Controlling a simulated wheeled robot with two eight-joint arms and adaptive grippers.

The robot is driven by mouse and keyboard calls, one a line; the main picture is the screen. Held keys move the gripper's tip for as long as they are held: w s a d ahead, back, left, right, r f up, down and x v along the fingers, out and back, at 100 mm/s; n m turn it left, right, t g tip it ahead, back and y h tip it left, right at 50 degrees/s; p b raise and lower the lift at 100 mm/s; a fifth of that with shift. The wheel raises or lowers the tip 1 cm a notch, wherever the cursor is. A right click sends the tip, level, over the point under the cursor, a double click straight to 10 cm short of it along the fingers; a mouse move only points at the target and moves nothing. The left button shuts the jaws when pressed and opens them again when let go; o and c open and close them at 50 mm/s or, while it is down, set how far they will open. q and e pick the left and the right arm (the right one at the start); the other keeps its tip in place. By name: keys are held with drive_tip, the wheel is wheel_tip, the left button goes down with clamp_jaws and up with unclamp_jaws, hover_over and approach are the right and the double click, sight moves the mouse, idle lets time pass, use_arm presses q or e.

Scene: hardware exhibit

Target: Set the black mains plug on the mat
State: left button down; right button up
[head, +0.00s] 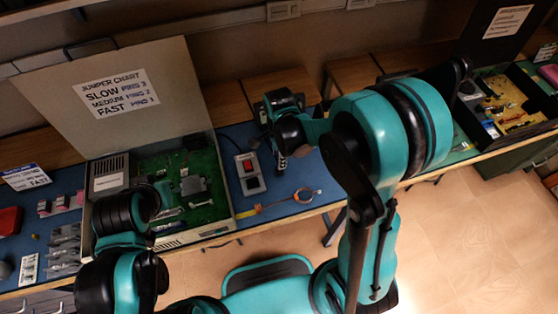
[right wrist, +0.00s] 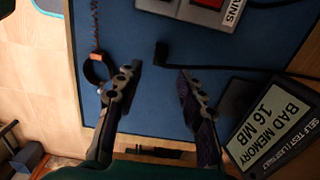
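The black mains plug (right wrist: 162,53) shows in the right wrist view as a small dark end with a black cable running right. It lies over the blue mat (right wrist: 125,25), just beyond the gap between my right fingertips, and neither finger touches it. My right gripper (right wrist: 160,70) is open and empty. In the head view my right gripper (head: 285,125) is over the middle of the bench, and I cannot make out the plug there. The blue mat (head: 275,210) shows below it. My left arm's end is over the open case, its fingers not clear.
A mains switch box (head: 250,172) with a red switch stands on the mat. A wrist strap (head: 305,195) lies to its right. An open case with a green board (head: 205,210) stands left.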

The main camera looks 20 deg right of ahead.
drive_tip(key=s+d+r+n+t, duration=0.1)
drive_tip(key=s+r+n+t, duration=0.1)
drive_tip(key=r+n, duration=0.3)
drive_tip(key=s+d+r+n+t, duration=0.2)
drive_tip(key=s+r+n, duration=0.2)
drive_tip(key=r+n, duration=0.2)
drive_tip(key=s+d+r+n+t+p, duration=0.1)
drive_tip(key=s+r+n+t, duration=0.2)
drive_tip(key=r+n, duration=0.3)
drive_tip(key=shift+s+d+n, duration=0.3)
drive_tip(key=shift+s+d, duration=0.05)
drive_tip(key=shift+s, duration=0.25)
drive_tip(key=shift+f, duration=0.15)
